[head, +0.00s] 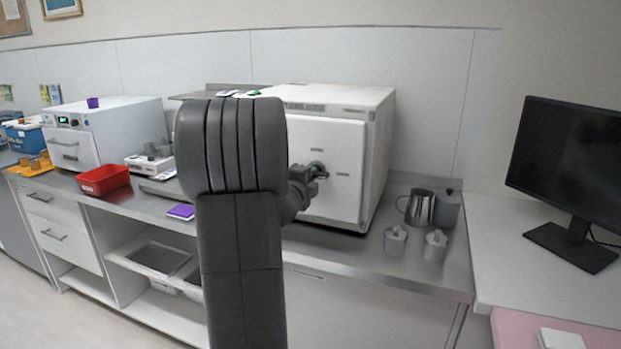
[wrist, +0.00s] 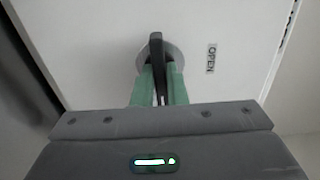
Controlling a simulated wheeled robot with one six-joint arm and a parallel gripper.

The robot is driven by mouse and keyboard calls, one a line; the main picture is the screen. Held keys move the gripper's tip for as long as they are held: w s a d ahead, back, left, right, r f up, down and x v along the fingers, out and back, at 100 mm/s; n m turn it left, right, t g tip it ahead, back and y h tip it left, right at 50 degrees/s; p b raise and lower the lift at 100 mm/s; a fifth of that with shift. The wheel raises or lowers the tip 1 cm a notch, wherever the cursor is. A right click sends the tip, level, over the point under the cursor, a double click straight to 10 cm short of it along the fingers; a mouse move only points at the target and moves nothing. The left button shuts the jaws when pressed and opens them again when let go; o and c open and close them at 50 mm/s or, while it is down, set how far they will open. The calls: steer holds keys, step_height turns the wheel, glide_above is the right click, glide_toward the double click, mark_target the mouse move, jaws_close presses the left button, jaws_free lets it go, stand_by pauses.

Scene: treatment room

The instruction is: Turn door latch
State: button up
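The door latch is a black lever (wrist: 156,47) on a round grey hub (wrist: 141,60), set on the white door (wrist: 95,45) of a boxy cabinet on the counter. In the wrist view the lever points straight up the picture. My gripper (wrist: 160,80) has its two green fingers on either side of the lever, close against it, and looks shut on it. In the head view my gripper (head: 312,174) is at the door front, partly hidden by my dark arm. The door looks closed.
An "OPEN" label (wrist: 211,58) is right of the lever. The white cabinet (head: 378,150) stands on a steel counter (head: 350,258). A metal jug (head: 420,207) and lidded canisters (head: 395,242) stand to its right. A red tray (head: 103,180) and a purple item (head: 181,211) lie left.

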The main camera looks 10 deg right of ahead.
steer(key=o, duration=0.4)
steer(key=b+v, duration=0.1)
steer(key=v, duration=1.2)
steer(key=shift+s+a, duration=0.25)
steer(key=shift+s, duration=0.1)
steer(key=p+x, duration=0.1)
steer(key=x, duration=1.3)
